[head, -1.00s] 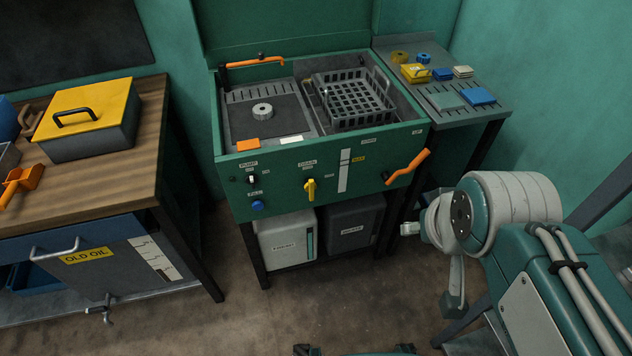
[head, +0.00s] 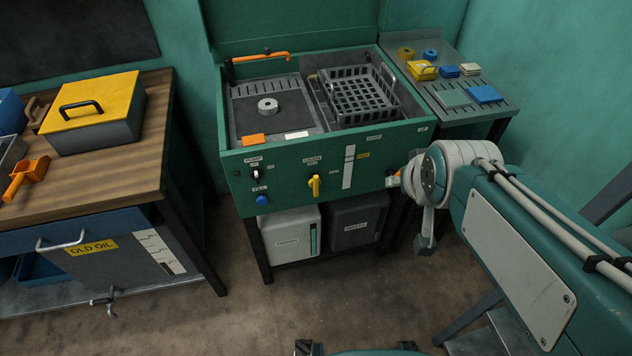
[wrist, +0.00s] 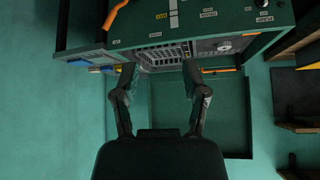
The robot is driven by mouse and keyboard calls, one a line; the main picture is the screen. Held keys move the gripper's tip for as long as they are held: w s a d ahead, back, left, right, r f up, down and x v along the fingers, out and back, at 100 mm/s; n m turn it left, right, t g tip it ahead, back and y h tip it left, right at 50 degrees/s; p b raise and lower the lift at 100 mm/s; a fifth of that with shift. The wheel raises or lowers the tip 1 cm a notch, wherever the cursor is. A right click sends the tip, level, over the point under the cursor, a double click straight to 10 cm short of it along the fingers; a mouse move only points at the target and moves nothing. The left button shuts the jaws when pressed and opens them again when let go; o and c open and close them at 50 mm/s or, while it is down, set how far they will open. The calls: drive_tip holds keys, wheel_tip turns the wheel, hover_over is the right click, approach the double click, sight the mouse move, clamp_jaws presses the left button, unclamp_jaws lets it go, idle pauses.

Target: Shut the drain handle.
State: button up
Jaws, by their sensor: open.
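The yellow drain handle (head: 315,185) is on the green front panel of the wash station, under a label that seems to read DRAIN. It stands upright in the head view. I cannot make it out in the wrist view. My gripper (wrist: 160,76) shows in the wrist view with its two fingers spread and nothing between them.
An orange lever (wrist: 116,14) is on the panel. White and dark containers stand below. A workbench (head: 150,140) is at left.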

drive_tip(key=w+a+f+n+t+y, duration=0.1)
drive_tip(key=w+a+f+t, duration=0.25)
drive_tip(key=w+f, duration=0.45)
drive_tip(key=w+a+f+t+y, duration=0.15)
drive_tip(key=w+a+f, duration=0.35)
drive_tip(key=w, duration=0.6)
drive_tip(key=n+t, duration=0.1)
drive_tip(key=t, duration=0.2)
approach(316, 182)
drive_tip(key=w+d+r, duration=0.3)
drive_tip(key=w+r, duration=0.1)
drive_tip(key=r, duration=0.1)
drive_tip(key=s+a+f+t+y, duration=0.2)
drive_tip(key=s+f, duration=0.2)
drive_tip(key=f, duration=0.3)
drive_tip(key=shift+n, duration=0.4)
drive_tip(key=x, duration=1)
drive_tip(key=shift+w+a+f, duration=0.1)
drive_tip(key=shift+w+f, duration=0.05)
drive_tip(key=shift+w, duration=0.25)
drive_tip(key=shift+c, duration=0.3)
clamp_jaws()
